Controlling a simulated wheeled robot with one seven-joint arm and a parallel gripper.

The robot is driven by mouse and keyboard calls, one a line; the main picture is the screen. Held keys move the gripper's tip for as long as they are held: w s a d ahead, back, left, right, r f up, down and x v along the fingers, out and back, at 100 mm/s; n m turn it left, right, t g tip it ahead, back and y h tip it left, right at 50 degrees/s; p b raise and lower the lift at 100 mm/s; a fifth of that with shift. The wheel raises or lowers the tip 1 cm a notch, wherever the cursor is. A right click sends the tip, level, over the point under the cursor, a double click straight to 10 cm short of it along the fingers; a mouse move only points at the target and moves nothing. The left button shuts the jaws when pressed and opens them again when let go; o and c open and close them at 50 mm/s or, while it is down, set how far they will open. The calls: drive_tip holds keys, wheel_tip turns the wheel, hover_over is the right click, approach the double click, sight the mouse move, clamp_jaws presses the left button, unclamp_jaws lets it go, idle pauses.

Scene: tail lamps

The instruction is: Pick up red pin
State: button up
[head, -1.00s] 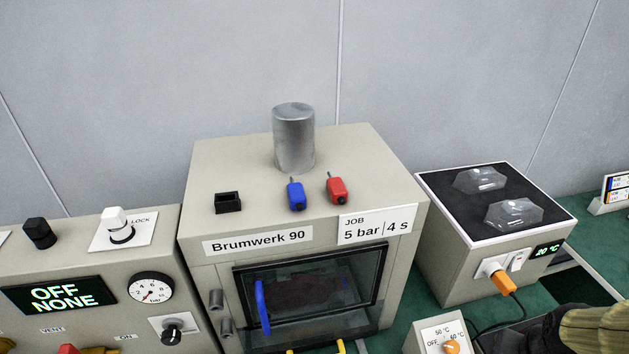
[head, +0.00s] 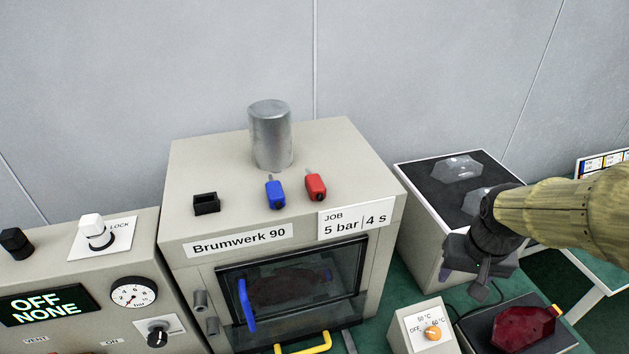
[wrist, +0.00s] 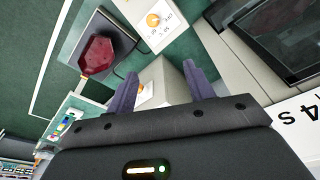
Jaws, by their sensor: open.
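The red pin (head: 315,186) lies on top of the beige Brumwerk 90 box (head: 190,231), near its front edge and above the JOB label. A blue pin (head: 275,194) lies just left of it. My gripper (head: 484,286) is in front of the black-topped box at the right, apart from the red pin and lower than it. In the wrist view my gripper (wrist: 160,82) shows two spread fingers with nothing between them. The red pin is not visible in the wrist view.
A grey metal cylinder (head: 270,135) stands behind the pins. A small black block (head: 206,204) sits to their left. The box with clear lamp covers (head: 458,168) is partly behind my arm. A dark red lens (head: 524,328) lies on a black plate at lower right.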

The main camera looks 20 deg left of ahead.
drive_tip(key=w+a+r+n+p, duration=0.1)
drive_tip(key=w+a+r, duration=0.1)
drive_tip(key=a+r, duration=0.3)
drive_tip(key=w+a+r+n+p, duration=0.1)
drive_tip(key=w+a+r, duration=0.1)
drive_tip(key=a+r, duration=0.3)
drive_tip(key=w+a+r+n+g+p, duration=0.1)
drive_tip(key=w+a+r, duration=0.1)
drive_tip(key=a+r, duration=0.4)
drive_tip(key=shift+w+a+n, duration=0.1)
drive_tip(key=shift+a+n, duration=0.2)
drive_tip(key=shift+a, duration=0.65)
drive_tip(key=s+a+r+n+p, duration=0.1)
drive_tip(key=s+a+r, duration=0.2)
drive_tip(key=a+r, duration=0.3)
drive_tip(key=s+a+r+n+g+p, duration=0.1)
drive_tip(key=s+a+r+p, duration=0.1)
drive_tip(key=a+r, duration=0.4)
drive_tip(key=shift+s+r, duration=0.45)
drive_tip(key=shift+s, duration=0.1)
drive_tip(key=shift+a, duration=0.1)
hover_over(316, 188)
wheel_tip(316, 188, down, 12)
drive_tip(key=shift+f, duration=0.15)
